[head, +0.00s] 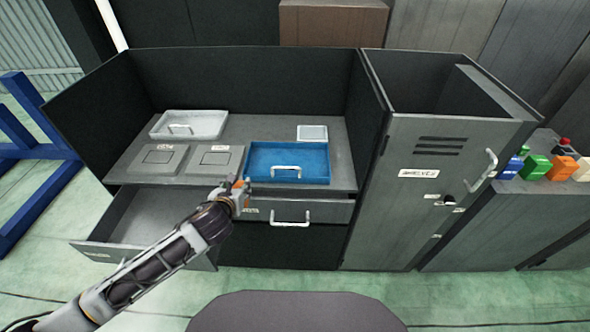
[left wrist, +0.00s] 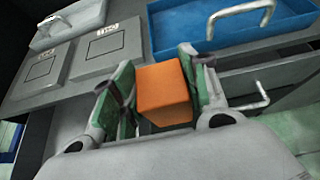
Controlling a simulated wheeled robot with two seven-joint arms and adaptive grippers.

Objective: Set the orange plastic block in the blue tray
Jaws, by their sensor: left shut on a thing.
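My left gripper (head: 240,190) is shut on an orange block (left wrist: 164,94), which sits between its green-padded fingers in the left wrist view. In the head view the block is mostly hidden by the gripper, with only a bit of orange showing. The gripper is in front of the desk's front edge, left of and nearer than the blue tray (head: 257,177). The blue tray lies on the desk top, with a white handle at its front, and looks empty. It also shows in the left wrist view (left wrist: 196,38), beyond the block. My right gripper is not in view.
A grey-white tray (head: 213,129) and two grey square plates (head: 216,159) lie left of the blue tray. An open drawer (head: 110,238) juts out at lower left. A tall cabinet (head: 420,215) stands right. Several coloured blocks (head: 536,167) sit on a far-right surface.

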